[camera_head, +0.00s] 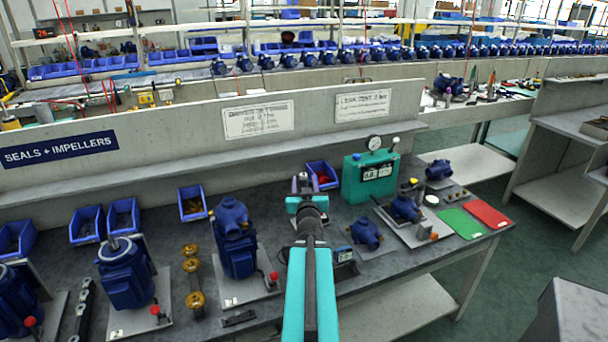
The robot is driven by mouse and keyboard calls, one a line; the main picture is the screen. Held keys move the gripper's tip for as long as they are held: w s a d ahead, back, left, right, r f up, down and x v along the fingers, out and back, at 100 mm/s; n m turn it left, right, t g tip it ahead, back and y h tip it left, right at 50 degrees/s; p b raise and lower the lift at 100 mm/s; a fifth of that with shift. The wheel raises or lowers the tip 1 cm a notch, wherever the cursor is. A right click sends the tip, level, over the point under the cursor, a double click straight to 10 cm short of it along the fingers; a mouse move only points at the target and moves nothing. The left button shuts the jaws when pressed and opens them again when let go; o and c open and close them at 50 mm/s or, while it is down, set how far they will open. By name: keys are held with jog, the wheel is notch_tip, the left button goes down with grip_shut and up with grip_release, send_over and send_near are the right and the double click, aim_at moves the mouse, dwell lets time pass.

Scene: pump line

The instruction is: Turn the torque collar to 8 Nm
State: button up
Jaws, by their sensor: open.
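My gripper (304,186) is at the end of my teal and black arm, over the middle of the grey workbench (410,262). Its jaws are open. A small purple and grey item shows at the jaws; I cannot tell whether it is part of the gripper or a tool behind it. I cannot make out the torque collar or any scale marks; it may be hidden behind my arm or too small to see. A small dark box with a display (344,255) sits just right of my arm.
Blue pumps stand left (236,238) and right (405,208) of my arm. A teal test box with a gauge (370,178) stands behind. Blue bins (191,203) line the back. Green (459,223) and red (487,213) mats lie at the right end.

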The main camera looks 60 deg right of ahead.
jog(key=shift+d+f+b, duration=0.1)
jog(key=shift+d+b, duration=0.1)
jog(key=shift+b, duration=0.6)
jog(key=shift+w+d, duration=0.2)
jog(key=shift+d, duration=0.1)
jog(key=x, duration=0.7)
jog(key=shift+w+d, duration=0.2)
jog(key=shift+d, duration=0.05)
jog(key=shift+p, duration=0.35)
grip_shut()
